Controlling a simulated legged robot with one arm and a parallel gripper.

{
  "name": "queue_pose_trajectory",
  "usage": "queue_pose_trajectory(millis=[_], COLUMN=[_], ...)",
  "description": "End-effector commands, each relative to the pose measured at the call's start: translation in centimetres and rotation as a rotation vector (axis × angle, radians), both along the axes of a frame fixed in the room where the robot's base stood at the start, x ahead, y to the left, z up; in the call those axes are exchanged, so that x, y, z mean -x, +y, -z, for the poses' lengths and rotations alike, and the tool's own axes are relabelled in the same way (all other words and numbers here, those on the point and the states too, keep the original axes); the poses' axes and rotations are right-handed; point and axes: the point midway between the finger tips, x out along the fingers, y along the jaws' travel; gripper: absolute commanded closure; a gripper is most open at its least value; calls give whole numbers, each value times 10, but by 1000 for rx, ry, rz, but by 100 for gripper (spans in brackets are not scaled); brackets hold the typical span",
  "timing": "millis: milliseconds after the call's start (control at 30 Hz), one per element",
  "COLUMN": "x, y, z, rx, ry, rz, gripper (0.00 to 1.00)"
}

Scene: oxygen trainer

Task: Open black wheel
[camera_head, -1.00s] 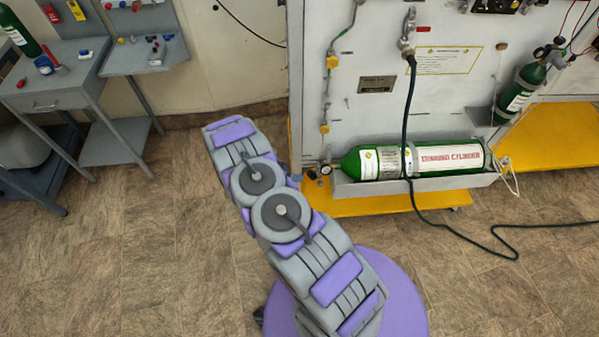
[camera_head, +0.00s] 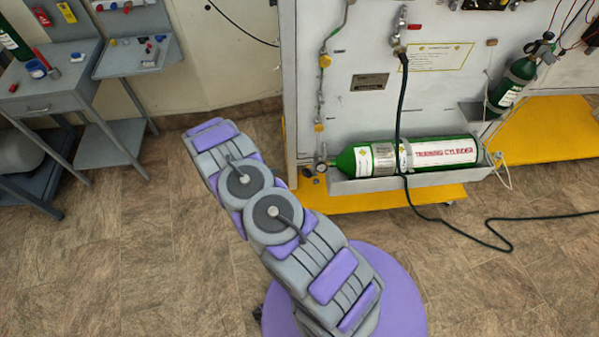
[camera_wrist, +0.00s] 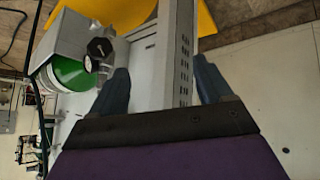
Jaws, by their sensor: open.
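In the wrist view a small black wheel (camera_wrist: 99,47) sits by the end of a green cylinder (camera_wrist: 70,72). My gripper (camera_wrist: 163,76) is open and empty, its two dark fingers spread apart. The wheel lies up and left of the left finger, outside the gap, with no visible contact. In the head view the green training cylinder (camera_head: 437,153) lies in a tray (camera_head: 415,181) at the foot of the white panel. Small fittings (camera_head: 322,167) show at its left end. My gripper is hidden beyond my arm in the head view.
A yellow base (camera_head: 380,200) sticks out under the panel (camera_head: 375,110). A black hose (camera_head: 455,228) hangs down and runs across the floor. A second green cylinder (camera_head: 511,85) stands tilted at the right. Grey workbenches (camera_head: 60,98) stand at the left.

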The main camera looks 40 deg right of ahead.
Motion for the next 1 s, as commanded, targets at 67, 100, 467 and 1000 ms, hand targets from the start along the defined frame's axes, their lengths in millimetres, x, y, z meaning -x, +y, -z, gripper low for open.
queue_pose_trajectory(millis=[67,100,467,1000], x=[-17,-23,38,249], y=[30,46,186,119], z=[17,26,98,101], rx=[-69,-105,-444,-399], ry=[3,11,334,1398], rz=[-156,-232,-834,-1352], gripper=[21,21,21,21])
